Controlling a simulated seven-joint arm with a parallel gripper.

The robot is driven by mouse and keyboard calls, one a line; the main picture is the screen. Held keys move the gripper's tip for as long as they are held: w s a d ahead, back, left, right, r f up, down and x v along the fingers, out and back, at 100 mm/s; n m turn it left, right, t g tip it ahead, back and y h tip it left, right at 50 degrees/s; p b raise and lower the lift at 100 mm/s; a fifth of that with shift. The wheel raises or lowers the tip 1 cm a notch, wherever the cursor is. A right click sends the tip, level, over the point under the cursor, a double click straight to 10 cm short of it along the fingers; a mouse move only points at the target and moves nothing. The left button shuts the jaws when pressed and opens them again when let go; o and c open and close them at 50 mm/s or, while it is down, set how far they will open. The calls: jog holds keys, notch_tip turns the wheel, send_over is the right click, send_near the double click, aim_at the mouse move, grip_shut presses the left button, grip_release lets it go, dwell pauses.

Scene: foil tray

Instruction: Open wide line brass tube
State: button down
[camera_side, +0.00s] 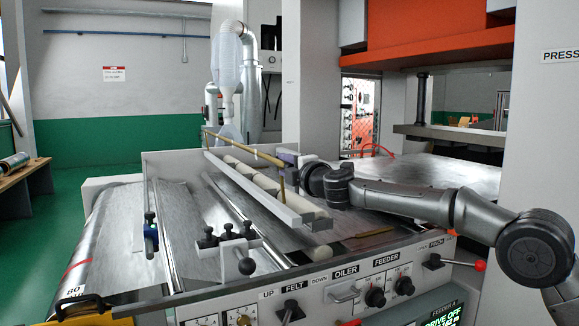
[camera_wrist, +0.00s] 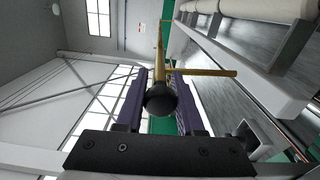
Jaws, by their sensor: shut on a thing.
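A thin brass tube (camera_side: 240,147) runs above the white roller tray in the side view, from the back left to my gripper. In the wrist view the brass tube (camera_wrist: 160,48) stretches away from me, with a brass branch (camera_wrist: 210,72) going right. A short brass piece (camera_side: 281,184) hangs down near my gripper in the side view. A round black knob (camera_wrist: 160,99) at the tube's near end sits between the purple finger pads. My gripper (camera_side: 287,158) is shut on this end; it also shows in the wrist view (camera_wrist: 160,88). The knob is hidden in the side view.
The tray (camera_side: 262,197) with several pale rollers lies just below the tube. The feeder's front panel (camera_side: 340,285) has knobs and levers labelled FELT, OILER and FEEDER. A grey press column (camera_side: 545,140) stands right. The space above the tray is open.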

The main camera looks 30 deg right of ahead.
jog(key=shift+r, duration=0.1)
dwell(0.3)
jog(key=c, duration=0.6)
grip_release()
jog(key=shift+o, duration=0.2)
jog(key=s, duration=1.3)
jog(key=shift+s, duration=0.4)
